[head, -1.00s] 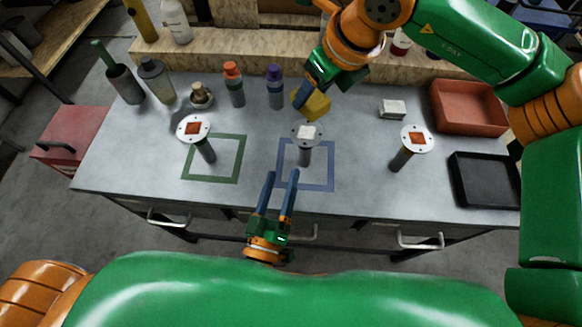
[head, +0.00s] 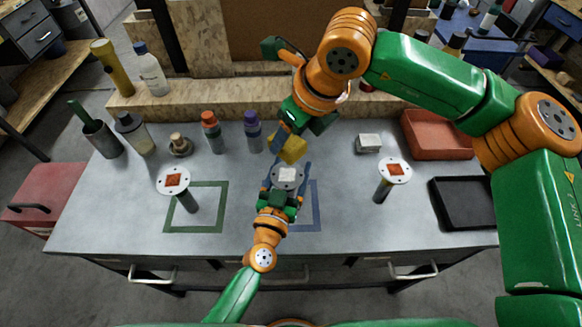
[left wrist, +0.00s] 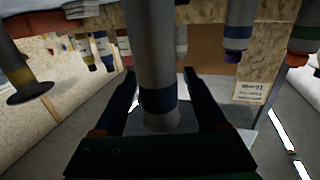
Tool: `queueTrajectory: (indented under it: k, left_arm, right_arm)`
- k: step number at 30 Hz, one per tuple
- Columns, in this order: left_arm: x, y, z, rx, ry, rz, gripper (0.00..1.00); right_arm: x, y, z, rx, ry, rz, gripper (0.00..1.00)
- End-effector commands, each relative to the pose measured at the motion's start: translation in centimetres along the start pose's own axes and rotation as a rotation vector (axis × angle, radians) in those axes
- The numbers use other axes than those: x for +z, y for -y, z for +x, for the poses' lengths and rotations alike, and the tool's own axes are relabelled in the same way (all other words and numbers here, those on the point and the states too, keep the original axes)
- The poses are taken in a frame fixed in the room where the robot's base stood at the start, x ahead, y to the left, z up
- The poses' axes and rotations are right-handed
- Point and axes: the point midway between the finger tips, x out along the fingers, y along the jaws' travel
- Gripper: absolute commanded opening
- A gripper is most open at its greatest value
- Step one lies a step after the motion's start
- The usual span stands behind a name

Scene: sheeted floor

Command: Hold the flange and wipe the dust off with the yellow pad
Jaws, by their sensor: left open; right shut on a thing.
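The middle flange (head: 288,182), a grey disc with a whitish patch on top, stands upright on its stem by the blue square outline (head: 313,210). My left gripper (head: 286,172) is open, with one finger on each side of the stem. In the left wrist view the grey stem (left wrist: 150,50) with a dark blue band runs between the open fingers (left wrist: 163,90). My right gripper (head: 283,133) is shut on the yellow pad (head: 292,149), just behind and above the disc. I cannot tell whether pad and disc touch.
Flanges with orange-red patches stand left (head: 173,180) and right (head: 394,170). A green square outline (head: 195,231) is left. Bottles, including an orange-capped one (head: 212,135), line the back. A white block (head: 368,143), red bin (head: 436,140) and black tray (head: 465,202) are right.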

Motion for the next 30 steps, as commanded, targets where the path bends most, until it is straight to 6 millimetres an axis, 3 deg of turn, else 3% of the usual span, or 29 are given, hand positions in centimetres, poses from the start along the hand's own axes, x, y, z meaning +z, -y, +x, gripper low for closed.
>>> queueTrajectory:
  k: [8, 15, 17, 30]
  left_arm:
    - [-0.01, 0.00, 0.31, -0.001, 0.000, 0.000, 0.74]
    - [-0.01, 0.00, 0.29, -0.001, 0.000, 0.000, 0.12]
    - [-0.01, 0.01, 0.28, -0.001, 0.000, 0.000, 0.00]
    - [0.00, 0.01, 0.27, 0.000, 0.000, 0.000, 0.00]
  right_arm:
    - [0.01, 0.00, -0.01, 0.000, 0.000, 0.000, 0.12]
    - [0.01, 0.00, -0.01, 0.000, 0.000, 0.000, 0.12]
    - [0.01, 0.00, -0.01, 0.000, 0.000, 0.000, 0.12]
    - [0.09, -0.01, -0.04, -0.002, 0.010, 0.000, 0.12]
